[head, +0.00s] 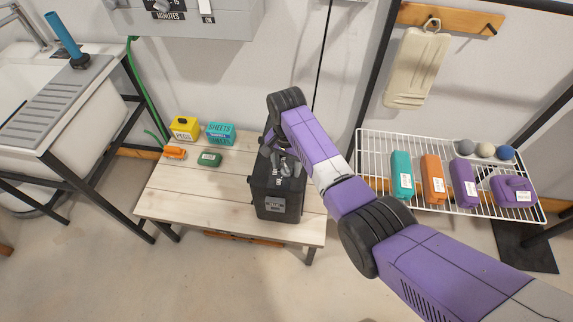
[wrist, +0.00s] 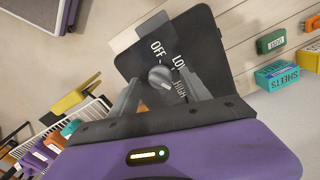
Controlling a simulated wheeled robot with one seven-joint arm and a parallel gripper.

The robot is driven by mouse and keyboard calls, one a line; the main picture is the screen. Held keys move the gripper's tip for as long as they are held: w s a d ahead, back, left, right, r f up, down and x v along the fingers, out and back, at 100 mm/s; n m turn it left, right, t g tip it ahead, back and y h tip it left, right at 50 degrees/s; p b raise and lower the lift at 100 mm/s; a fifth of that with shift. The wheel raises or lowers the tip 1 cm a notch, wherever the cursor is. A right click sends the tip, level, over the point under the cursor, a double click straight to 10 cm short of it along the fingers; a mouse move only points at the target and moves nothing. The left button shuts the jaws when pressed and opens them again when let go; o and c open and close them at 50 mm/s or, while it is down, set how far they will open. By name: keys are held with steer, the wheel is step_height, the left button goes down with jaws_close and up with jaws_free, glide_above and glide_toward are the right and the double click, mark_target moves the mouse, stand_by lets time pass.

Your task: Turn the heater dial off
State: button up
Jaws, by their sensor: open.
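The heater is a black box (head: 277,205) standing on the wooden bench, with my arm above it. In the wrist view its dark top panel (wrist: 200,45) carries the words OFF, LOW and HIGH. The small grey round dial (wrist: 160,78) sits beside these words. The dial's exact setting is too small to tell. My gripper (wrist: 161,72) is open, with one finger on each side of the dial; I cannot tell if they touch it. In the head view my gripper (head: 285,168) is low over the heater's top and hides the dial.
On the bench (head: 180,195) are a yellow PEGS box (head: 185,128), a teal SHEETS box (head: 220,133), an orange item (head: 174,153) and a green item (head: 209,158), left of the heater. A white wire rack (head: 376,150) with several coloured cases stands right. A sink (head: 95,110) is left.

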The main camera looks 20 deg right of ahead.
jaws_close()
steer(key=n+p, duration=0.1)
steer(key=n, duration=0.4)
steer(key=shift+n+p, duration=0.3)
steer(key=shift+p, duration=0.1)
steer(key=n+p, duration=0.1)
steer(key=n, duration=1.1)
steer(key=shift+n, duration=0.3)
steer(key=n, duration=0.5)
steer(key=shift+n, duration=0.3)
